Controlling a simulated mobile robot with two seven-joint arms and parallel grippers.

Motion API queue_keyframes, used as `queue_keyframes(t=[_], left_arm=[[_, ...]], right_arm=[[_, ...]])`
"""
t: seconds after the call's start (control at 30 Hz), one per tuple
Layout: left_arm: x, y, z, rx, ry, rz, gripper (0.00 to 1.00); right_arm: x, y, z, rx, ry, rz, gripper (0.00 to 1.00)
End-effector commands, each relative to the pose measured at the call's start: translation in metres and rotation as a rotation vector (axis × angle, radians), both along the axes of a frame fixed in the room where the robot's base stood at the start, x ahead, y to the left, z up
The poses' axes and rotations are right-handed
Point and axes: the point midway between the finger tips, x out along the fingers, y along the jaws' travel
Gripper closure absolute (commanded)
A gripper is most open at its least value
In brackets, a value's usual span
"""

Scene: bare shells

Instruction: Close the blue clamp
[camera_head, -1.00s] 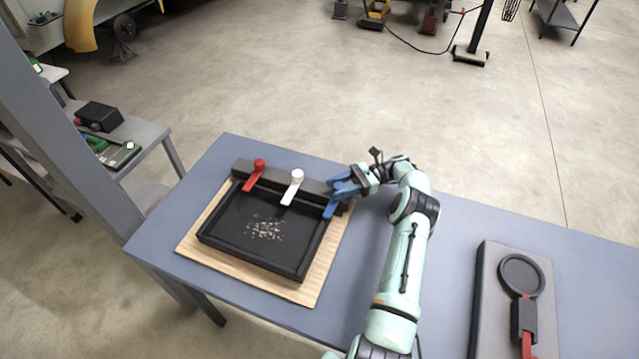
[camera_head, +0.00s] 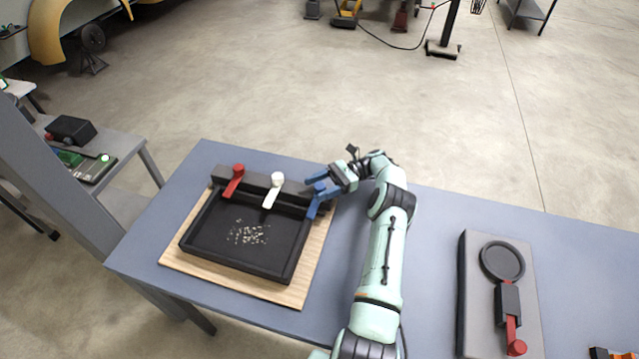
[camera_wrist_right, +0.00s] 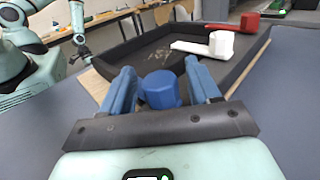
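The blue clamp (camera_head: 313,208) is at the right end of the dark bar along the back of a black tray (camera_head: 190,240). Its lever points toward the front of the tray. My right gripper (camera_head: 316,184) reaches in from the right at the clamp's knob, its blue fingers apart. In the right wrist view the blue knob (camera_wrist_right: 160,90) stands between the two fingers (camera_wrist_right: 160,84), with a gap on each side. What looks like my left gripper (camera_wrist_right: 82,50) hangs small at the upper left of that view; its fingers are too small to judge.
A white clamp (camera_head: 272,191) and a red clamp (camera_head: 234,181) sit left along the same bar. The tray, holding pale bits, rests on a wooden board (camera_head: 215,278). A grey plate (camera_head: 475,300) with a round dark part and red lever lies at the right. Table between is otherwise clear.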

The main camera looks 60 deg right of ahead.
Motion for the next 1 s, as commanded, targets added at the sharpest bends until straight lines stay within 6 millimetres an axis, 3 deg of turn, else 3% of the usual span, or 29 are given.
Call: queue_keyframes(t=[0.13,0.27,0.7,1.0], left_arm=[[-0.001,0.000,-0.001,0.000,0.001,0.000,1.00],[-0.004,0.000,-0.003,0.000,0.004,0.000,1.00],[0.003,0.000,0.003,0.000,-0.003,0.000,1.00],[0.012,0.000,0.010,0.000,-0.014,0.000,1.00]], right_arm=[[0.000,0.000,0.009,-0.001,0.000,-0.001,0.39],[-0.001,0.000,0.032,-0.004,0.000,0.000,0.39],[0.000,0.000,0.142,-0.003,-0.004,-0.002,0.39],[0.000,0.000,0.192,-0.001,-0.003,-0.001,0.39]])
